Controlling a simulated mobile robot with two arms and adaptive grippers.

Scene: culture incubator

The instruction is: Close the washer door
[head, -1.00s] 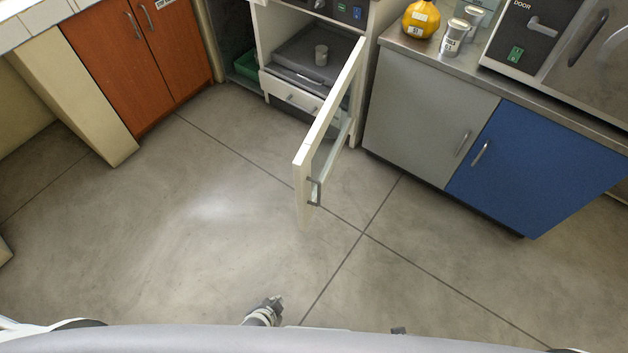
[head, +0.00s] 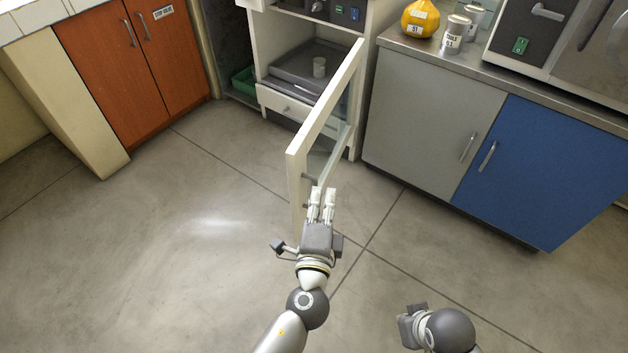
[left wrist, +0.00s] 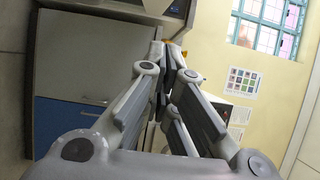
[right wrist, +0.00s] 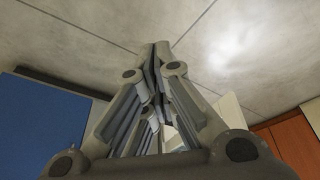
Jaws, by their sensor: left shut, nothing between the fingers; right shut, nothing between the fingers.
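The washer door (head: 300,160) is a white frame with a glass pane, standing wide open toward me in the head view. The washer (head: 285,105) behind it is a white cabinet with a grey tray inside. My left gripper (head: 322,196) is shut and empty, its fingertips close to the door's free end by the handle. I cannot tell whether they touch. In the left wrist view its fingers (left wrist: 168,50) are together. My right gripper shows shut and empty in the right wrist view (right wrist: 155,50). In the head view its fingers are mostly hidden at the bottom right.
A grey cabinet door (head: 430,125) and a blue one (head: 525,170) stand right of the washer. An orange cabinet (head: 130,75) is at the left. The floor (head: 190,240) is clear.

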